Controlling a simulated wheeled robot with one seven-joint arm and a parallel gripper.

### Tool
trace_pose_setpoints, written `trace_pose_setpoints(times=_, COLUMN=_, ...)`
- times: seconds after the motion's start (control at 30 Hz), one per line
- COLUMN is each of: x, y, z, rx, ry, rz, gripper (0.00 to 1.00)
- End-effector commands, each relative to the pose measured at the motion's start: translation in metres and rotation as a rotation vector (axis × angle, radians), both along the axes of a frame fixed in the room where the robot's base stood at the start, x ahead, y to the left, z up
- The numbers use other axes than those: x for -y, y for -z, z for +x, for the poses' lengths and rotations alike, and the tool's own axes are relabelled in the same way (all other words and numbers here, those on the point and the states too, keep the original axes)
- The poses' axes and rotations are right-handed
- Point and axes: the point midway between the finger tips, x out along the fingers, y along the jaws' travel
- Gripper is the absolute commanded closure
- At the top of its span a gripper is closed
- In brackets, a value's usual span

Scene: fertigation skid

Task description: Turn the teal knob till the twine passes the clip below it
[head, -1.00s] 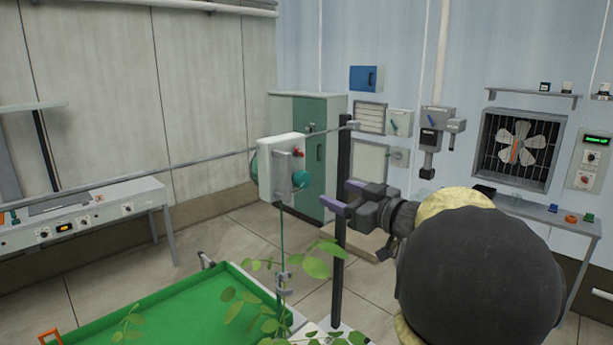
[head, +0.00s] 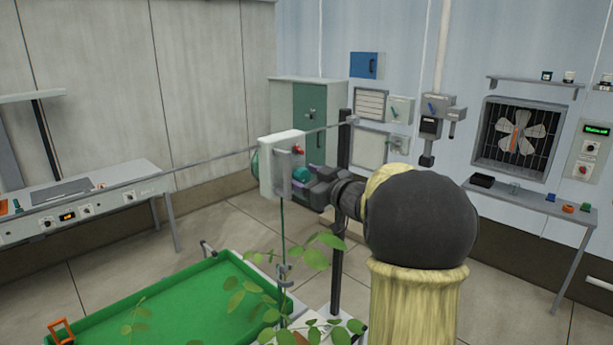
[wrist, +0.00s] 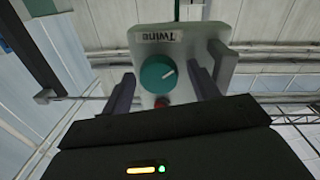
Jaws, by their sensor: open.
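The teal knob (head: 302,174) sits on the front of a white box (head: 270,168) hung on a rail. In the wrist view the knob (wrist: 157,77) has a white pointer mark towards the upper right, below an upside-down "Twine" label (wrist: 158,37). My gripper (head: 303,180) is at the knob; in the wrist view its open fingers (wrist: 162,84) stand on either side of it, with gaps visible. The green twine (head: 282,228) hangs from the box down to a grey clip (head: 285,274). Leaves partly cover the twine's lower part, so its end is unclear.
A red button (wrist: 161,101) and a grey bracket (wrist: 223,65) are close to the knob. A dark post (head: 337,250) stands just behind my gripper. A plant (head: 325,242) and a green tray (head: 165,310) lie below.

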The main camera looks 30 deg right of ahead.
Motion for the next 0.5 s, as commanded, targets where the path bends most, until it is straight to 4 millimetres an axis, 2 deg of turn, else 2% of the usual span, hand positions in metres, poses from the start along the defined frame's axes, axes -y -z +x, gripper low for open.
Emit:
trace_pose_setpoints(times=0.07, x=0.0001, y=0.0001, z=-0.0003, rx=0.000, ry=0.000, rz=0.000, gripper=0.44)
trace_pose_setpoints(times=0.27, x=0.0002, y=0.0001, z=-0.0004, rx=0.000, ry=0.000, rz=0.000, gripper=0.83)
trace_pose_setpoints(times=0.5, x=0.0015, y=0.0007, z=-0.0007, rx=0.003, ry=0.002, rz=-0.008, gripper=0.84)
